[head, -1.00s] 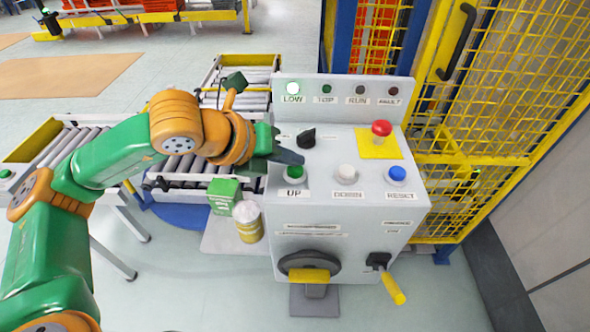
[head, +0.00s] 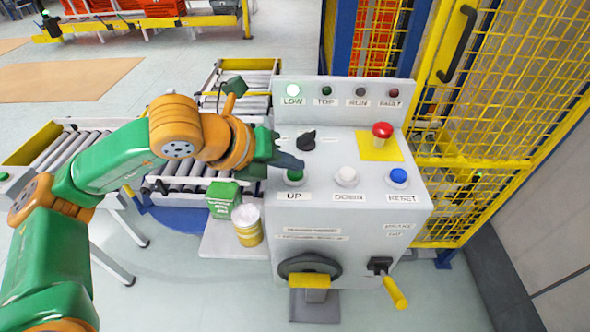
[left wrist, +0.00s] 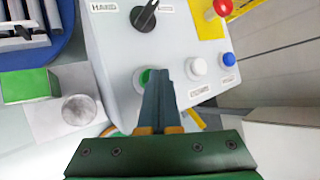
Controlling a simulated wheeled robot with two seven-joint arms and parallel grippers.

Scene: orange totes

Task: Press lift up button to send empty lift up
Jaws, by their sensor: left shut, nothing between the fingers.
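The grey control panel (head: 335,255) stands in front of me. Its green UP button (head: 294,178) is at the left of the lower button row and also shows in the left wrist view (left wrist: 144,77). My left gripper (head: 298,164) is shut and empty. Its fingertips are right at the UP button and partly cover it; I cannot tell whether they touch or press it. The LOW lamp (head: 293,91) is lit, while the TOP lamp (head: 326,91) looks dark green. My right gripper is not in view.
The white DOWN button (head: 346,177), blue RESET button (head: 398,177), black selector knob (head: 306,140) and red emergency button (head: 382,131) are close by. Roller conveyors (head: 188,170) lie to the left. A yellow mesh fence (head: 505,95) stands at the right.

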